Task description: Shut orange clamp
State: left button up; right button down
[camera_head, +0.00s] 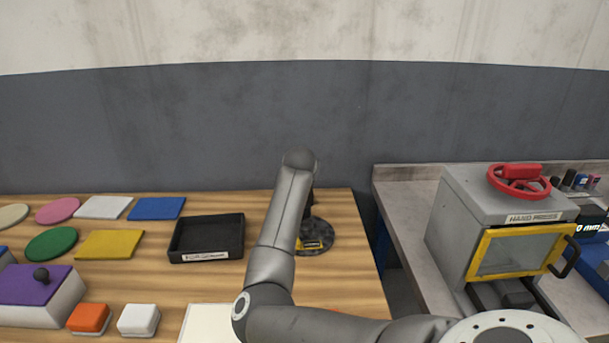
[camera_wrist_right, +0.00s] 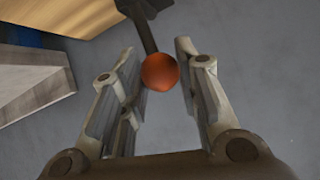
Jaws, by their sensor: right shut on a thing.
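The orange clamp's round orange knob (camera_wrist_right: 160,73) sits on the end of a dark lever (camera_wrist_right: 143,32) in the right wrist view. My right gripper (camera_wrist_right: 156,58) is shut on this knob, one finger on each side. In the head view my right arm crosses the table and hides the gripper and most of the clamp. A round dark base with a yellow part (camera_head: 318,240) shows just right of the arm; I cannot tell whether it belongs to the clamp. My left gripper is not in view.
A black tray (camera_head: 238,236) stands left of my arm. Coloured plates, a purple-topped box (camera_head: 35,288) and orange and white blocks lie further left. A grey hand press (camera_head: 450,215) with a red wheel stands on the right bench, across a gap.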

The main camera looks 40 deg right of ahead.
jog(key=shift+s+a+f, duration=0.2)
jog(key=shift+s+f, duration=0.05)
jog(key=shift+f, duration=0.1)
jog(key=shift+s+a+f, duration=0.1)
jog(key=c, duration=1.1)
grip_release()
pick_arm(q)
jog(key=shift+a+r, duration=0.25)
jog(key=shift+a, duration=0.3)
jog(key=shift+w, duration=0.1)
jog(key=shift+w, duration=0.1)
pick_arm(e)
jog(key=v, duration=1.2)
